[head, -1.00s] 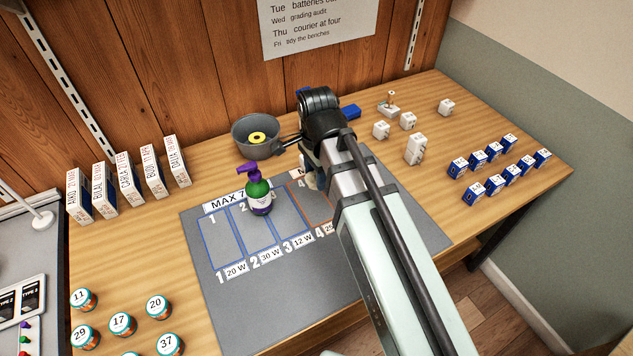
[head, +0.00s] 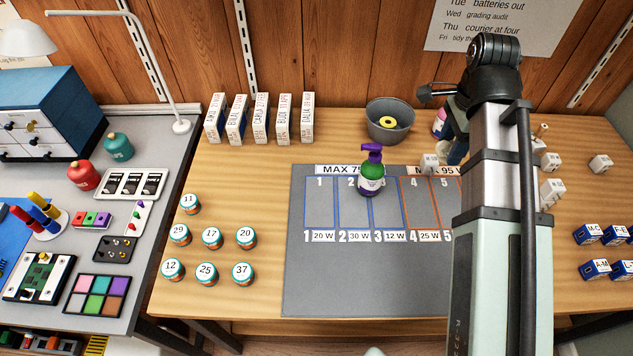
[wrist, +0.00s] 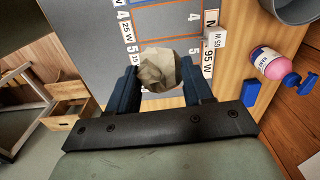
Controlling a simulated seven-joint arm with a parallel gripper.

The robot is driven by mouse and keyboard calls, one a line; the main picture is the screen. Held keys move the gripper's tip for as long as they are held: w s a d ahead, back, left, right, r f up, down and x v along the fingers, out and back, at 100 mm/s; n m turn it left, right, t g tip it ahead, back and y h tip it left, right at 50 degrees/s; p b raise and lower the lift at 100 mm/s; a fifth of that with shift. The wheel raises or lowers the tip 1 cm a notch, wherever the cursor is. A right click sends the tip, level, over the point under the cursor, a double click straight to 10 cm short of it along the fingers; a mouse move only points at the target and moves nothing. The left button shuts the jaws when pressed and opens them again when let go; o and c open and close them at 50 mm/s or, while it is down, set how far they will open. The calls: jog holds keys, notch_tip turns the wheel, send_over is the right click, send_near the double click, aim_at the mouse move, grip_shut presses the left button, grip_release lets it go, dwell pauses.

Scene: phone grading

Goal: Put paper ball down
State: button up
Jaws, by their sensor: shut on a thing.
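The paper ball (wrist: 158,70) is a crumpled beige-grey lump between my fingers in the wrist view. My gripper (wrist: 160,85) is shut on it and holds it over the right end of the grey mat (wrist: 182,60), near slots 4 and 5. How high it is above the mat I cannot tell. The mat (head: 350,280) shows there with blue slots and orange slots.
A green bottle with a purple pump (head: 371,175) stands on the mat. A grey pot (head: 390,121) with a yellow ring stands behind it. A pink bottle (wrist: 268,62) and a small white cube (wrist: 214,37) are close to my gripper. Lidded jars (head: 211,238) stand at left.

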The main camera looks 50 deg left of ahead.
jog(key=shift+s+a+r, duration=0.1)
jog(key=shift+a+r, duration=0.2)
jog(key=shift+r, duration=0.25)
jog(key=shift+s+a+r, duration=0.1)
jog(key=shift+a+r, duration=0.2)
jog(key=shift+r, duration=0.2)
jog(key=s+a+n, duration=0.1)
jog(key=a, duration=0.3)
jog(key=s+a+n, duration=0.1)
jog(key=s+a, duration=0.1)
jog(key=a, duration=0.2)
jog(key=s+a+n, duration=0.1)
jog(key=a+n, duration=0.1)
jog(key=a, duration=0.2)
jog(key=shift+s, duration=0.35)
jog(key=s+a+n, duration=0.5)
jog(key=s+a, duration=0.4)
jog(key=a, duration=0.3)
notch_tip(320, 180, down, 10)
jog(key=shift+a+f, duration=0.1)
jog(key=shift+a, duration=0.05)
jog(key=shift+f, duration=5.55)
jog(key=shift+c, duration=0.2)
jog(key=o, duration=1)
jog(key=shift+r, duration=6.05)
